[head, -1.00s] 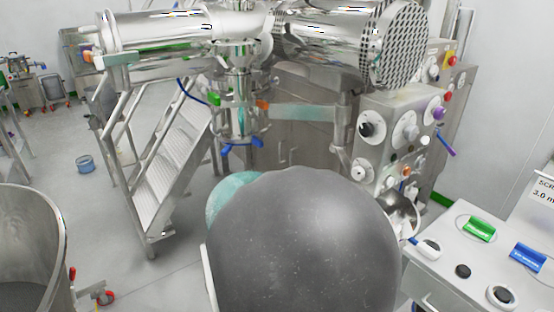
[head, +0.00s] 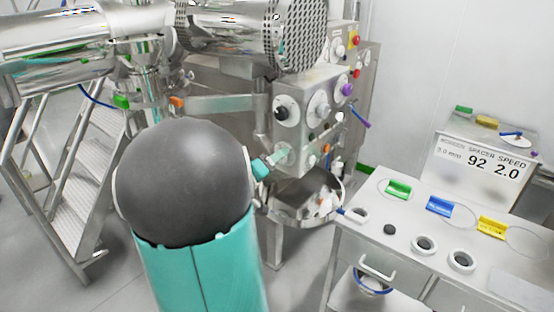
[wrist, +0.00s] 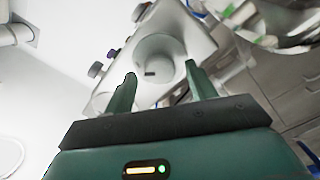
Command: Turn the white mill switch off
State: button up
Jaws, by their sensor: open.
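A steel control box (head: 297,87) carries round knobs on its front face in the head view. They include a black knob (head: 281,113) on a white disc, a white dial (head: 320,106) and a purple knob (head: 347,89). My gripper (head: 279,157) is at the lower left of this face, largely hidden behind my arm. In the wrist view my gripper (wrist: 160,72) is open, with a white round switch (wrist: 158,47) with a small dark mark ahead between its fingers. I cannot tell whether the fingers touch it. No label on it is readable.
A steel bowl (head: 292,214) with white pieces sits below the box. A white-topped bench (head: 402,256) with coloured tags and rings stands at right, with a display (head: 480,160) behind. Steel stairs (head: 75,190) stand at left.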

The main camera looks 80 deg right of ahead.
jog(key=shift+s+d, duration=0.3)
jog(key=shift+d, duration=0.35)
jog(key=c, duration=1)
